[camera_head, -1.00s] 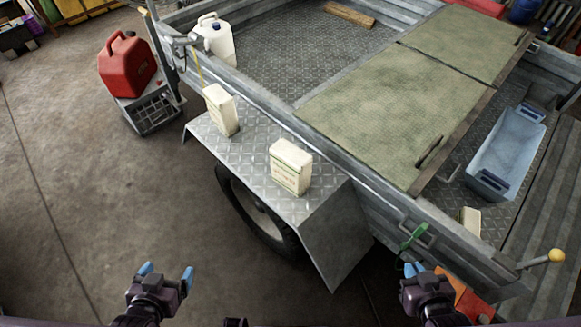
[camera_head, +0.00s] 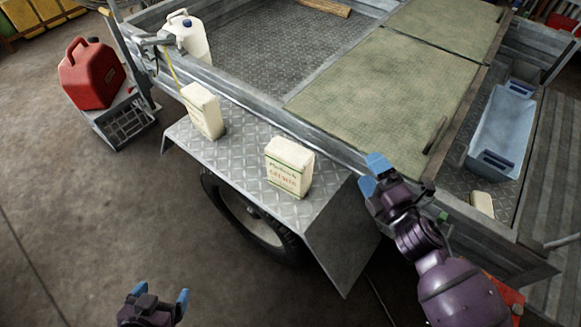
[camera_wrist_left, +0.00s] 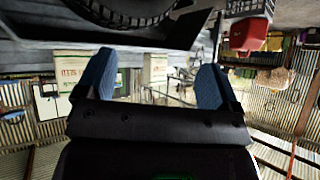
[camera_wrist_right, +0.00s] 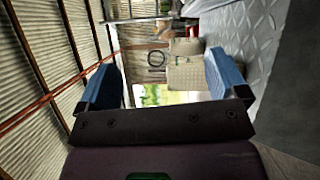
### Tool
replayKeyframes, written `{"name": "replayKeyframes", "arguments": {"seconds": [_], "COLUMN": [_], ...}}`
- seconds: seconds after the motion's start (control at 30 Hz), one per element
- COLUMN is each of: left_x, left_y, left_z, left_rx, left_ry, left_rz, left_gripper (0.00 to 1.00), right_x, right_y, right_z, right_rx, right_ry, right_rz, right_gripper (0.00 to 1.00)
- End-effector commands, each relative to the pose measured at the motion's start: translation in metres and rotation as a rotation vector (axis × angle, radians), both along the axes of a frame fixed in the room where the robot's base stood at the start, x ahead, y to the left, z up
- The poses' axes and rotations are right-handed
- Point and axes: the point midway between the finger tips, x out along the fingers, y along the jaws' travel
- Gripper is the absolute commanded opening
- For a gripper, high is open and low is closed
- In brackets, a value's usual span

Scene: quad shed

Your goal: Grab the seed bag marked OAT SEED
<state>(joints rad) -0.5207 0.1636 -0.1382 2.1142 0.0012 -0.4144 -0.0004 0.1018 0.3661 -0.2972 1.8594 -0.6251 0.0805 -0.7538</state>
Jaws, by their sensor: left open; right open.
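Two cream seed bags stand upright on the metal wheel guard. The nearer bag (camera_head: 289,168) has green and red print on its front, too small to read surely. The farther bag (camera_head: 203,111) stands to its left, with no readable mark. Both also show in the left wrist view, the nearer one (camera_wrist_left: 78,72) with red print and the farther one (camera_wrist_left: 155,67). My right gripper (camera_head: 373,175) is open and empty, right of the nearer bag and apart from it. My left gripper (camera_head: 160,292) is open and empty, low in front of the trailer, away from both bags.
The trailer's side wall rises behind the bags, with a green-grey lid (camera_head: 385,85) beyond. A white jug (camera_head: 188,38), red fuel can (camera_head: 91,73), blue tub (camera_head: 502,130) and a small cream item (camera_head: 482,203) are around. Floor at left is clear.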

Motion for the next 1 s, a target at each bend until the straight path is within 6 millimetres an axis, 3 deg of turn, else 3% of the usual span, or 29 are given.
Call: {"name": "replayKeyframes", "arguments": {"seconds": [0.3, 0.5, 0.73, 1.0], "left_x": [-0.005, -0.004, -0.001, -0.002], "left_y": [-0.004, -0.004, -0.002, -0.002], "left_z": [-0.011, -0.012, -0.009, -0.010], "left_rx": [-0.010, -0.009, -0.003, -0.002], "left_ry": [0.022, 0.026, 0.019, 0.022], "left_rz": [0.005, 0.005, 0.001, -0.001], "left_gripper": [0.87, 0.87, 0.87, 0.87], "right_x": [0.007, 0.004, 0.007, 0.026], "right_y": [0.051, 0.068, 0.080, 0.112], "right_z": [-0.014, -0.028, -0.031, -0.031], "right_rx": [-0.746, -1.033, -1.121, -1.119], "right_ry": [-0.600, -0.896, -1.002, -0.998], "right_rz": [0.279, 0.395, 0.431, 0.429], "right_gripper": [0.92, 0.92, 0.92, 0.92]}}
